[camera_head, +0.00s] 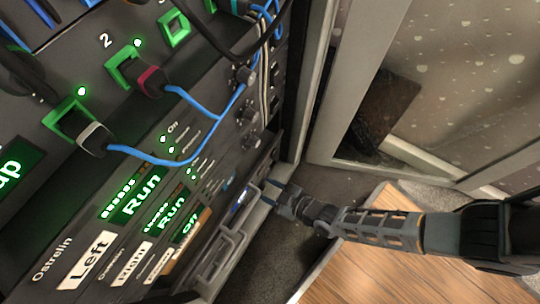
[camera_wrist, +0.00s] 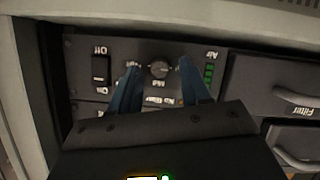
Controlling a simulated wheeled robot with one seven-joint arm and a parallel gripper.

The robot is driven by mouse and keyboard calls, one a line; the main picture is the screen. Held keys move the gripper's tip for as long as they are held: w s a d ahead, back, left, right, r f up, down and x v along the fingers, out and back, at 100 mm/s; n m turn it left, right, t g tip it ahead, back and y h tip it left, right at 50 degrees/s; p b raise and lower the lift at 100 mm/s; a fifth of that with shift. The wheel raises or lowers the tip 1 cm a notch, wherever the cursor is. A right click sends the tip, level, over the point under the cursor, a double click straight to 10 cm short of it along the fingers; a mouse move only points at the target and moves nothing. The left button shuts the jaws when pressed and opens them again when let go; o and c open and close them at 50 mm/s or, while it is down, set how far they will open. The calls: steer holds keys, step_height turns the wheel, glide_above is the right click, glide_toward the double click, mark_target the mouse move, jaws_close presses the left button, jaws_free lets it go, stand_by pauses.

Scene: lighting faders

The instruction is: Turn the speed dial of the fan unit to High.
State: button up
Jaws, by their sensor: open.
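In the wrist view, which shows the labels upside down, the fan unit (camera_wrist: 210,52) is a dark panel with a small round dark dial (camera_wrist: 159,70). "Mid" is printed just below the dial in the picture; the words at its sides are partly hidden by the fingers. The dial's pointer is too small to read. My gripper (camera_wrist: 158,76) is open, with one blue finger to each side of the dial; I cannot tell whether they touch it. In the head view my gripper (camera_head: 279,195) is at the low front of the rack, and the dial cannot be made out.
On the panel are a black rocker switch (camera_wrist: 100,69) marked "Off" and a green indicator bar (camera_wrist: 209,75) marked "Air". A "Filter" drawer (camera_wrist: 275,90) with a handle sits to the right. In the head view, blue cables (camera_head: 190,158) hang across the rack, above my gripper.

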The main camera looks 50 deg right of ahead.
jaws_close()
stand_by(0.3)
steer(key=shift+y, duration=0.3)
steer(key=m+y, duration=0.1)
steer(key=m, duration=0.1)
steer(key=shift+d+m+y, duration=0.15)
steer(key=shift+m+y, duration=0.15)
steer(key=shift+m, duration=0.1)
steer(key=m+y, duration=0.1)
steer(key=m, duration=0.1)
steer(key=shift+d+f+m+y, duration=0.1)
steer(key=shift+d+m+y, duration=0.1)
steer(key=shift+m+y, duration=0.15)
steer(key=m+y, duration=0.2)
steer(key=m, duration=0.1)
steer(key=shift+d+f, duration=0.15)
steer(key=shift+f+m+t+y, duration=0.15)
steer(key=shift+m+t+y, duration=0.25)
steer(key=shift+m, duration=0.85)
steer(key=shift+d, duration=0.15)
